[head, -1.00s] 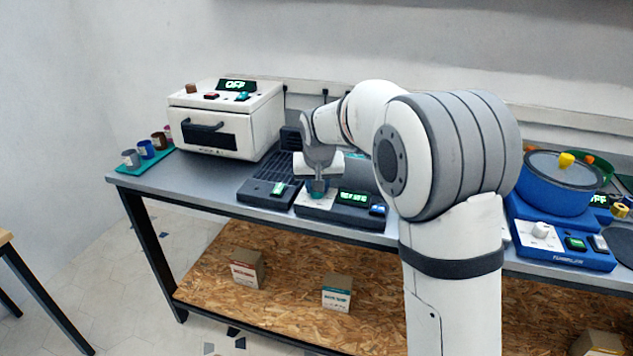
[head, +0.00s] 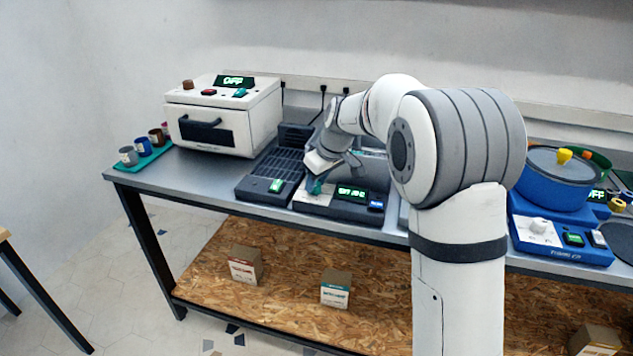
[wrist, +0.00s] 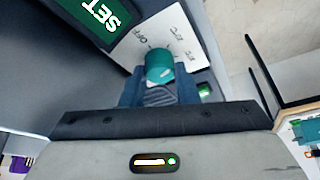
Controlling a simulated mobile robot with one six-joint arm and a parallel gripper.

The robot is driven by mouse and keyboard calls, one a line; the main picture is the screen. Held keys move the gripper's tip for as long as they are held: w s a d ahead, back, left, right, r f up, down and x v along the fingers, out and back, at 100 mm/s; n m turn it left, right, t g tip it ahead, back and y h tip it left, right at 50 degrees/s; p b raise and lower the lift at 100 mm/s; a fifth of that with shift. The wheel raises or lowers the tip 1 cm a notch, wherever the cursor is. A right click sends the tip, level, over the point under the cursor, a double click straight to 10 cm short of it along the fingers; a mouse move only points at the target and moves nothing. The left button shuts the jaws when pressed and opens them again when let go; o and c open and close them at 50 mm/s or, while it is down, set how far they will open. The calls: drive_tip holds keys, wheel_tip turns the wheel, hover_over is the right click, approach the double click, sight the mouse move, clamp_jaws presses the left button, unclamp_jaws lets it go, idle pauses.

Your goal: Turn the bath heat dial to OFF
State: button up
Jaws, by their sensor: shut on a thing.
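The bath heat dial is a round teal knob (wrist: 159,64) on a white plate (wrist: 197,42) in the wrist view. The plate has an OFF mark and other small marks; I cannot tell which one the dial points at. My gripper (wrist: 160,80) is shut on the dial, its blue-grey fingers around it. In the head view my gripper (head: 318,178) is tilted over the teal dial (head: 314,186) at the front of the dark bath unit (head: 345,210). A lit green display (head: 352,192) beside it shows text starting with SET in the wrist view.
A white oven-like machine (head: 222,118) with an OFF display stands left. A dark slatted unit (head: 272,172) sits just left of the bath. A blue pot (head: 560,180) on a blue base is at right. Small cups stand on a teal mat (head: 150,160).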

idle(0.3)
drive_tip(key=o, duration=1)
drive_tip(key=v, duration=0.7)
drive_tip(key=shift+s+d+r+p, duration=0.1)
drive_tip(key=shift+d+r+p, duration=0.05)
drive_tip(key=shift+r+p, duration=0.2)
